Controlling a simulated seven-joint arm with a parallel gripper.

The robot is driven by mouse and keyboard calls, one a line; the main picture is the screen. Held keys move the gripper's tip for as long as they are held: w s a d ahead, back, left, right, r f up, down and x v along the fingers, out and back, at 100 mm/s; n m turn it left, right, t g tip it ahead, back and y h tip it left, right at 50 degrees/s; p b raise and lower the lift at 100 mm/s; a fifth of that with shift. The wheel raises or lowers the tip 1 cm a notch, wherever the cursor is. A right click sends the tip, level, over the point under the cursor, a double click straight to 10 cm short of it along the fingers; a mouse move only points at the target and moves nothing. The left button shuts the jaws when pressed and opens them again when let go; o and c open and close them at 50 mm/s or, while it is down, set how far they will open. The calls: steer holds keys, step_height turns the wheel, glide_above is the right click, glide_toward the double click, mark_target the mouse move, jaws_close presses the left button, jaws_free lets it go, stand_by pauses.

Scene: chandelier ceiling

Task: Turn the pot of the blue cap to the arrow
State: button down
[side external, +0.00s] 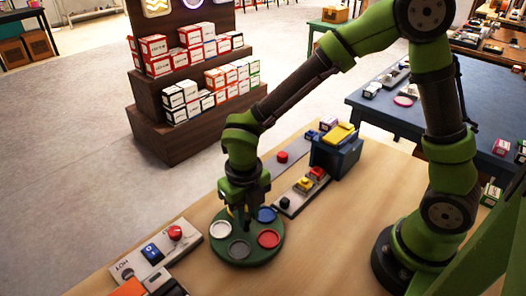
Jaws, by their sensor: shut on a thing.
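A green round turntable (247,254) lies on the wooden table. It carries round coloured caps: a blue cap (267,215) on the far right side, a red cap (269,238) on the right, a white cap (221,229) on the left and a grey cap (240,249) at the front. My gripper (243,218) points down over the middle of the turntable, between the white and blue caps. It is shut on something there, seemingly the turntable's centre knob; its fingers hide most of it. I cannot make out an arrow.
A panel with a red button (175,232) and a blue switch (152,251) lies at front left. A strip with coloured parts (302,190) and a blue bin (336,155) stand behind right. Another red button (282,157) sits behind. Bare table lies right of the turntable.

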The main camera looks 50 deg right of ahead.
mark_target(247, 217)
steer(key=shift+n, duration=0.6)
stand_by(0.3)
steer(key=c, duration=0.9)
jaws_free()
steer(key=shift+r, duration=0.1)
step_height(247, 217, up, 17)
steer(key=shift+f, duration=0.1)
